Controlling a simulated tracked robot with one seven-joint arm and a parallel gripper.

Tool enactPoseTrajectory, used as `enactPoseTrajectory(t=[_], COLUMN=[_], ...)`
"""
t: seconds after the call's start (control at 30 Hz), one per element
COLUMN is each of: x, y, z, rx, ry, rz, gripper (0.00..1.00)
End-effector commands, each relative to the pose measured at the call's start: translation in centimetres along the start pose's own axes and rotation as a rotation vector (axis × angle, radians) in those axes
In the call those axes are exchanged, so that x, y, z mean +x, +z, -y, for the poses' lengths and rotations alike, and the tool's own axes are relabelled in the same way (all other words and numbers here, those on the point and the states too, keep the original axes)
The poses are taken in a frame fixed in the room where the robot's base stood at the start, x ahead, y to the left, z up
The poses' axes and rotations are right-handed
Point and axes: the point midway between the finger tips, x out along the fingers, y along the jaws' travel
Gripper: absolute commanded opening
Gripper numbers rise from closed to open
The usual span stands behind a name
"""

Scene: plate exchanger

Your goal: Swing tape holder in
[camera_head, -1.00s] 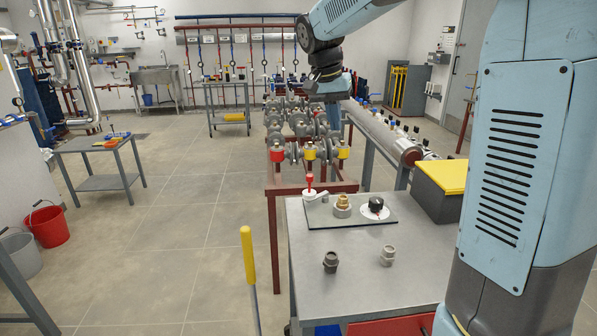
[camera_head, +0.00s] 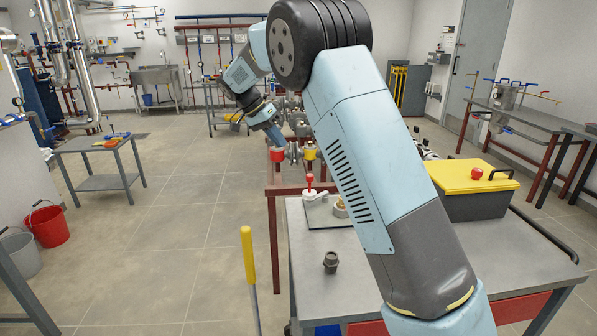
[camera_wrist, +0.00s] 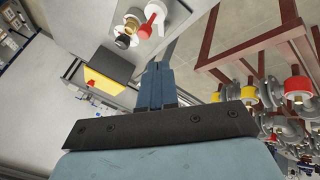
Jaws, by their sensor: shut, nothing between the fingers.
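No part is clearly recognisable as a tape holder. A white lever with an upright red handle (camera_head: 310,184) stands on the dark plate at the bench's left; it also shows at the top of the wrist view (camera_wrist: 151,20). Beside it is a brass-topped round fitting (camera_head: 340,208), partly hidden by my arm in the head view; the wrist view shows it (camera_wrist: 132,19) with a black knob (camera_wrist: 122,42). My gripper (camera_head: 279,142) is shut and empty, beyond the lever, in line with a red-capped fitting (camera_head: 277,155). Its closed fingers (camera_wrist: 159,82) point towards the bench in the wrist view.
A red-framed stand (camera_head: 270,188) with flanged valves and a yellow-capped fitting (camera_head: 309,152) lies behind the bench (camera_head: 305,275). A grey threaded fitting (camera_head: 331,262) stands on the bench front. A yellow-lidded box (camera_head: 470,178) is at right. Open floor lies left.

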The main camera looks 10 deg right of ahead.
Motion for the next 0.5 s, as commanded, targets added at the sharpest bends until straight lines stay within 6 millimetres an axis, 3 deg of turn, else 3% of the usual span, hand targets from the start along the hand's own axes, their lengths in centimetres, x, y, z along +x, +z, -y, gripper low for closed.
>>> enactPoseTrajectory(t=[0.2, 0.5], x=[0.4, 0.5], y=[1.1, 1.4], z=[3.2, 4.0], rx=[0.040, 0.055], ry=[0.040, 0.050], rz=[-0.039, -0.050], gripper=[0.00, 0.00])
